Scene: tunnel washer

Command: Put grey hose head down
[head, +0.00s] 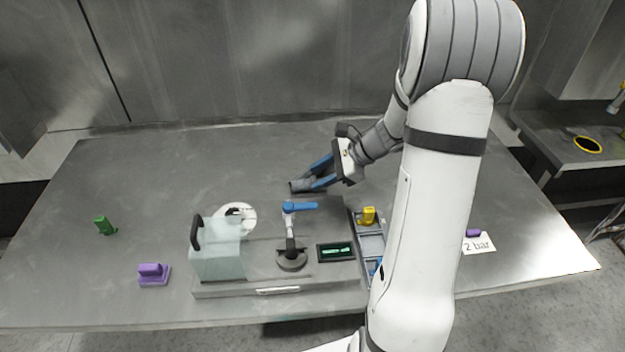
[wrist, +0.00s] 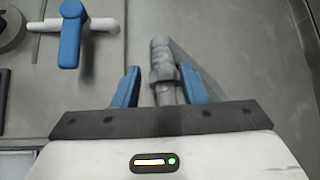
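The grey hose head (wrist: 161,58) lies between the two blue fingers of my gripper (wrist: 159,78) in the wrist view. Narrow gaps show between it and the fingers, so my gripper looks open around it. Its front end sticks out past the fingertips and its rear runs back toward the palm. In the head view my gripper (head: 312,175) reaches down to the table beyond the blue-handled valve, and a grey end (head: 297,186) shows at its fingertips. Whether the hose head touches the table is hard to tell.
The blue-handled valve (head: 300,207) stands nearby on a fixture, beside a clear cover (head: 217,250) and a small display (head: 336,252). A tray (head: 371,244) holds a yellow piece (head: 368,215). Green (head: 104,225) and purple (head: 153,274) pieces stand left. The table's back left is clear.

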